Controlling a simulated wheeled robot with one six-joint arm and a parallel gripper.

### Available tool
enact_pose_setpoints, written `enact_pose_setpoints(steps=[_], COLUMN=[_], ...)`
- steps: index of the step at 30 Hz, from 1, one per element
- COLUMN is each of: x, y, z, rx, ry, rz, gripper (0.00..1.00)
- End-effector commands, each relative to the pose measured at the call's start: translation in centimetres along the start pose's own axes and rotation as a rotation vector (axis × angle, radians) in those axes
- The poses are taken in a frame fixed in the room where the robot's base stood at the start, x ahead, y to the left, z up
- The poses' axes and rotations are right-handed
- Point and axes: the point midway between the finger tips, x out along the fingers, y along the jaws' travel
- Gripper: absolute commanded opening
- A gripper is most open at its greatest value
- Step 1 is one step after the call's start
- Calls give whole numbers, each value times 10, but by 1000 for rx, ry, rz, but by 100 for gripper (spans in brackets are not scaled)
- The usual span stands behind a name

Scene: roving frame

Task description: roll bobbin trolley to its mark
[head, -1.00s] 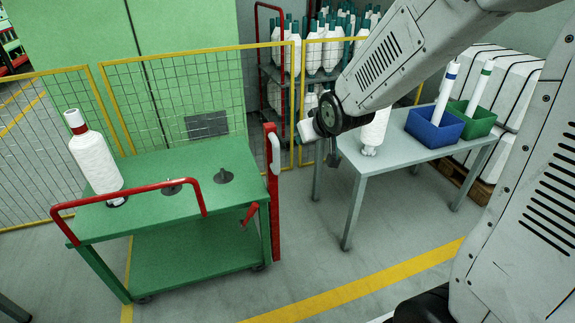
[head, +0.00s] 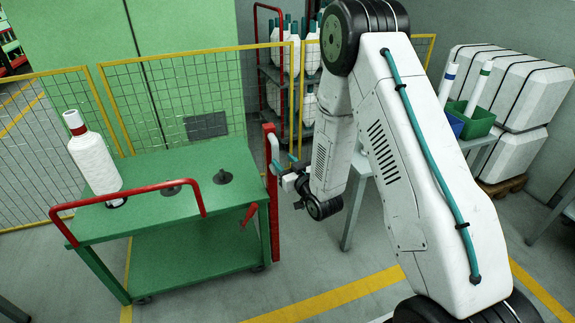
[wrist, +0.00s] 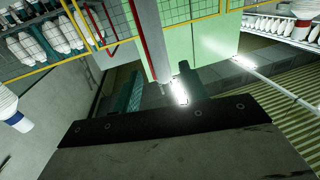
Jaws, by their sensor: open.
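The green bobbin trolley (head: 150,215) stands at the left in the head view, with red rails and a lower shelf. A white bobbin with a red top (head: 93,160) stands upright on its left end. Two dark discs on its top are bare. A red post (head: 270,195) with a white grip (head: 274,150) rises at its right end. My gripper (head: 284,166) is close to the right of this post, open and empty; contact cannot be told. The wrist view shows its teal fingers apart (wrist: 158,95). I cannot tell which floor marking is the mark.
A yellow mesh fence (head: 190,95) runs behind the trolley. A grey table (head: 357,205) with a blue and a green bin (head: 478,122) is partly hidden behind my arm. A yellow floor line (head: 330,297) crosses the open floor in front.

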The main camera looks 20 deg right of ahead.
Motion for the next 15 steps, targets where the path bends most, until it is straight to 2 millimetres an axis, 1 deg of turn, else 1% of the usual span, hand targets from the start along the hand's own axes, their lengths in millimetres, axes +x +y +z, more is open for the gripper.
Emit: enact_pose_setpoints(steps=[9, 15], x=[43, 61], y=[0, 0], z=[0, 0], rx=[0, 0], ry=[0, -1], rz=[0, 0], gripper=[43, 43])
